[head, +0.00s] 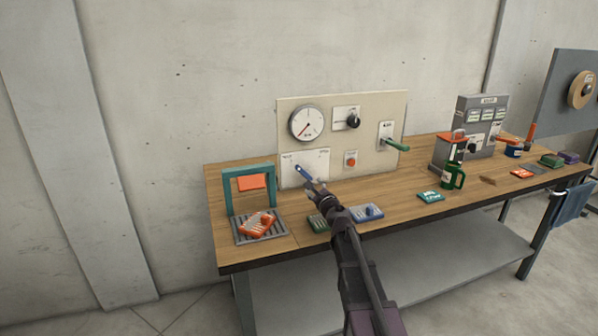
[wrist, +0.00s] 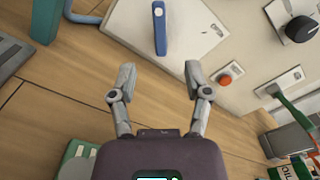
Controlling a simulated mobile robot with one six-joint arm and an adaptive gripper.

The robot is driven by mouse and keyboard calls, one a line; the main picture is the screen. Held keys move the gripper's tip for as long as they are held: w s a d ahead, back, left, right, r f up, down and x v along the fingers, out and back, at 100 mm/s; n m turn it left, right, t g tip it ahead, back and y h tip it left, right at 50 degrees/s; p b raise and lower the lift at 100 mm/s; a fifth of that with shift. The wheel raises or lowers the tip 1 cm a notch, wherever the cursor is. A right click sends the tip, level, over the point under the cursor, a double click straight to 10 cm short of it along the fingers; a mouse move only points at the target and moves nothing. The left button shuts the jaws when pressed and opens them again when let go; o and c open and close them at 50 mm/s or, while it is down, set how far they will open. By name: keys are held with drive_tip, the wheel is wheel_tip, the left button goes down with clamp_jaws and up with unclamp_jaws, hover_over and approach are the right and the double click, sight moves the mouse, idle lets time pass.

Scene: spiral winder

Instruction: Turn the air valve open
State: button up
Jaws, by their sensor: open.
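The air valve is most likely the blue lever (head: 304,172) on a white plate (head: 318,160), low on the left of the beige panel. In the head view the lever slants down to the right. In the wrist view the blue lever (wrist: 159,30) stands nearly vertical, just beyond my fingertips. Small print on the plate is too small to read surely. My gripper (wrist: 160,80) is open and empty, with its fingers apart on either side of the lever's line, not visibly touching it. In the head view my gripper (head: 316,188) is just below the plate and partly covers the lever's lower end.
The panel (head: 378,108) also carries a gauge (head: 307,123), a black knob (head: 352,120), a red button (head: 350,161) and a green-handled lever (head: 397,145). A teal frame (head: 228,192) stands left. Green and blue (head: 368,213) blocks lie on the bench near my arm.

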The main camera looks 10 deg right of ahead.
sight(301, 171)
drive_tip(key=shift+w, duration=0.2)
drive_tip(key=x, duration=1.3)
drive_tip(key=shift+w+a, duration=0.15)
drive_tip(key=shift+w, duration=0.1)
clamp_jaws()
